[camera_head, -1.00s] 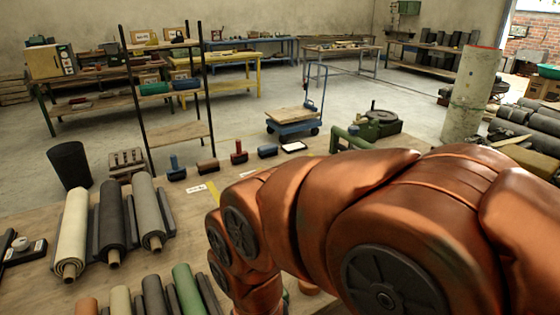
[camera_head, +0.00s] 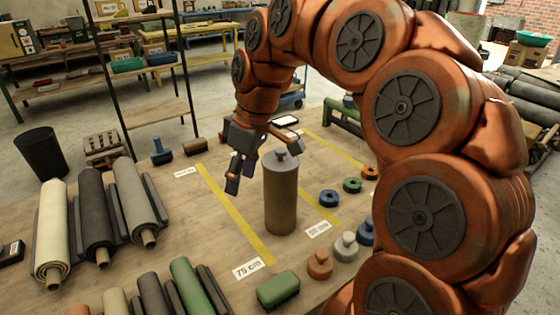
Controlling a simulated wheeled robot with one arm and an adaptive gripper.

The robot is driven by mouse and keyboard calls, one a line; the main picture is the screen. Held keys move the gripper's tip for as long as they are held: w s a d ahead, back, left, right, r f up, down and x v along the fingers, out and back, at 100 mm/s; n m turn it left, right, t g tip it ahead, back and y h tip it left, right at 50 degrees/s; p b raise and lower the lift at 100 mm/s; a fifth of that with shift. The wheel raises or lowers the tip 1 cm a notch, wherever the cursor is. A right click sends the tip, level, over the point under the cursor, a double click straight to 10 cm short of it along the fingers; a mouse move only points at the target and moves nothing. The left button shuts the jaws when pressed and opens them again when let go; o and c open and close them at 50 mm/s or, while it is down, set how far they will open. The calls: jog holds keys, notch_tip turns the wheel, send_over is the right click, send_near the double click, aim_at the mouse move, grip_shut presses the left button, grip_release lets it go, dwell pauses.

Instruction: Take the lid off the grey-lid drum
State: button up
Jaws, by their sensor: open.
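A tall brown-grey cylinder, which looks like the drum (camera_head: 280,200), stands upright on the wooden table. A grey lid (camera_head: 281,158) with a small knob sits on its top. My gripper (camera_head: 243,172) is open and empty, with its fingers pointing down just left of the drum's top. One finger hangs lower at the left, and the rest of the hand is near the lid. I cannot tell the exact gap in depth between the fingers and the drum.
Knobbed pieces in orange (camera_head: 320,263), pale grey (camera_head: 346,246) and blue (camera_head: 366,233) stand right of the drum, near coloured rings (camera_head: 329,197). A green block (camera_head: 278,289) lies in front. Sheet rolls (camera_head: 97,215) fill the left. Yellow strips (camera_head: 232,212) mark the table.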

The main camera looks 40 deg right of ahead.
jog(key=w+d+r+t, duration=0.15)
jog(key=w+d, duration=0.35)
jog(key=d, duration=0.5)
jog(key=n+b, duration=0.1)
send_over(281, 150)
jog(key=s+d, duration=0.2)
jog(key=shift+t, duration=0.45)
jog(key=shift+a+p+x, duration=0.15)
jog(key=shift+p+x, duration=0.45)
jog(key=shift+x, duration=1.2)
jog(key=shift+a+p+x, duration=0.1)
jog(key=shift+p+x, duration=0.45)
jog(key=shift+x, duration=1.25)
jog(key=c, duration=1.2)
